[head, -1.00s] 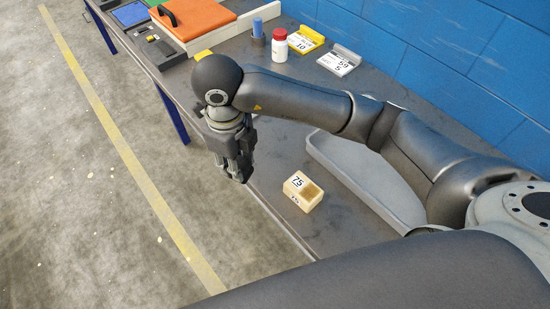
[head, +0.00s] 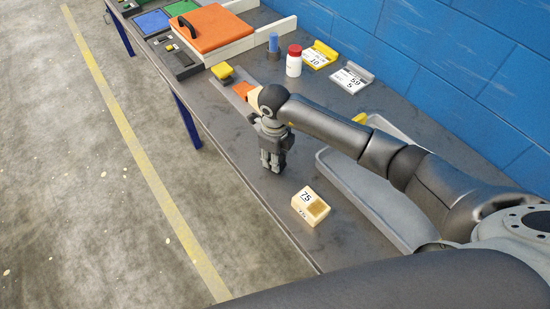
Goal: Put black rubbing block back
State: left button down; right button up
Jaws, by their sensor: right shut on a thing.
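My right gripper (head: 272,163) hangs pointing down over the table, between the pale block marked 75 and the yellow block. It is shut on a dark thing, seemingly the black rubbing block, which is hard to tell apart from the dark fingers. A dark tray (head: 186,66) with small pieces in its slots lies farther back on the table, left of the orange board. I cannot make out an empty slot. My left gripper is not in view.
The pale block (head: 310,206) lies near the front edge. A grey tray (head: 345,187) lies under my right arm. A yellow block (head: 222,71), orange board (head: 210,28), white bottle (head: 294,61), blue cylinder (head: 273,43) and number signs (head: 352,77) stand farther back. The table's left edge drops to the floor.

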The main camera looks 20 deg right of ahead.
jog(key=shift+f, duration=0.8)
jog(key=shift+f, duration=0.2)
jog(key=o, duration=0.9)
jog(key=shift+r, duration=0.1)
jog(key=shift+r, duration=0.2)
notch_tip(320, 180, up, 12)
jog(key=shift+s+a+f+b, duration=0.1)
jog(key=shift+b, duration=0.95)
